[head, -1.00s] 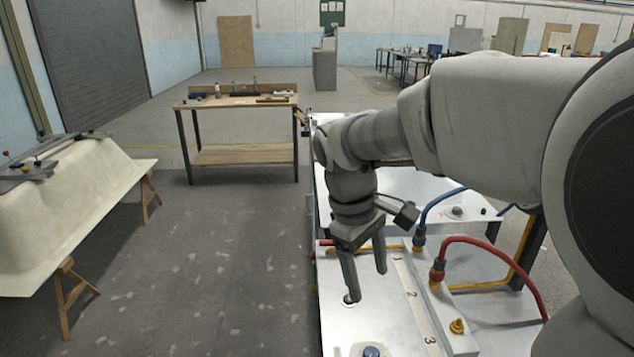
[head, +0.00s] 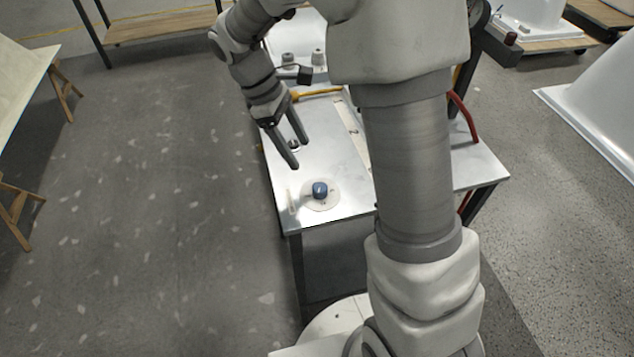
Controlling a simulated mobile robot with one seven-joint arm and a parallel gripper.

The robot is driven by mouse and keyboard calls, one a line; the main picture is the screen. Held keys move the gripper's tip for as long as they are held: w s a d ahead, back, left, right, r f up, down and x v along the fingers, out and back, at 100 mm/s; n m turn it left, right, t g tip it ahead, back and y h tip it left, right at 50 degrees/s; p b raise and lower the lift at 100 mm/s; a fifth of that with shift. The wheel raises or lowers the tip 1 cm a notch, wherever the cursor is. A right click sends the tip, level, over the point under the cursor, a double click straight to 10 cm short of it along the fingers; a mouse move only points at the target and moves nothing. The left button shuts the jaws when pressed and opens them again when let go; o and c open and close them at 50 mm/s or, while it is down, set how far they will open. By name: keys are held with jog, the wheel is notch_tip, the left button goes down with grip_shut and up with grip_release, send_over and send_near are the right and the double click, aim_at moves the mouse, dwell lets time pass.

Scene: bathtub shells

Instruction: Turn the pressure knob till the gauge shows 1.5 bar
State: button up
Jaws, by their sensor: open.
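A blue knob (head: 320,189) sits on a round pale dial plate (head: 321,204) near the front corner of the metal-topped bench (head: 345,208). Small marks ring the dial but are too small to read. My gripper (head: 300,154) is open and empty above the bench, pointing down. It is behind and slightly left of the knob, apart from it. No pressure gauge can be made out; my arm covers part of the bench.
Grey fittings (head: 318,58) stand at the back of the bench. A white tub shell (head: 600,110) is at right. Floor on the left is clear.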

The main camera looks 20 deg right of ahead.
aim_at(320, 187)
jog(key=b+x, duration=0.1)
jog(key=x, duration=1)
jog(key=shift+s+f, duration=0.1)
jog(key=shift+f, duration=0.2)
grip_shut()
jog(key=shift+r, duration=0.15)
